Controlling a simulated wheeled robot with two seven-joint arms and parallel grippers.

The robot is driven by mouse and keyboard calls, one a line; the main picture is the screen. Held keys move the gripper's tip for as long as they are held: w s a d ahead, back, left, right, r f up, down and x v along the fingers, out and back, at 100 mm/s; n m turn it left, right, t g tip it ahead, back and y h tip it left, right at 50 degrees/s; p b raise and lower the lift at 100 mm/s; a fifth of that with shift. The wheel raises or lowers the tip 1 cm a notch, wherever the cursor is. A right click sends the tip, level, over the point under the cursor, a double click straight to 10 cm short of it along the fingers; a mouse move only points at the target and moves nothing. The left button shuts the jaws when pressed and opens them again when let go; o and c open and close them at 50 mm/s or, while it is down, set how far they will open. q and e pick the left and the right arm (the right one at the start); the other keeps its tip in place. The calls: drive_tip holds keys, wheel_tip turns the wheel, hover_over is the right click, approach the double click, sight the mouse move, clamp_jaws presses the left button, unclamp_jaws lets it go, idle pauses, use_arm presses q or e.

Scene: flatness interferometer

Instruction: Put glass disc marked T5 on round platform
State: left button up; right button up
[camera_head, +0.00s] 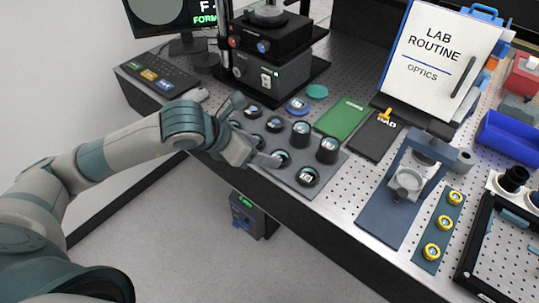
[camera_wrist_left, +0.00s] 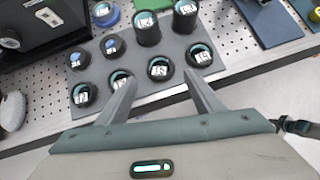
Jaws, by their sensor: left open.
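Several glass discs with small white labels sit in round black holders on a grey tray (camera_head: 318,187) at the bench's front edge. My left gripper (camera_head: 268,151) is open over the tray's near row. In the left wrist view its fingers (camera_wrist_left: 159,82) are spread, with a labelled disc (camera_wrist_left: 158,70) just beyond the gap and another (camera_wrist_left: 202,55) to its right. The labels are too small to read surely, so I cannot tell which is T5. A round top (camera_head: 267,14) on the black instrument may be the round platform. My right gripper is not in view.
Two taller black holders (camera_wrist_left: 146,28) stand in the tray's far row. A green book (camera_head: 342,118), a dark notebook (camera_head: 376,135) and a blue-grey stand (camera_head: 393,207) lie to the right.

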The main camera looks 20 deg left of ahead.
use_arm(q)
drive_tip(key=shift+p+v, duration=1.3)
drive_tip(key=shift+v, duration=1.15)
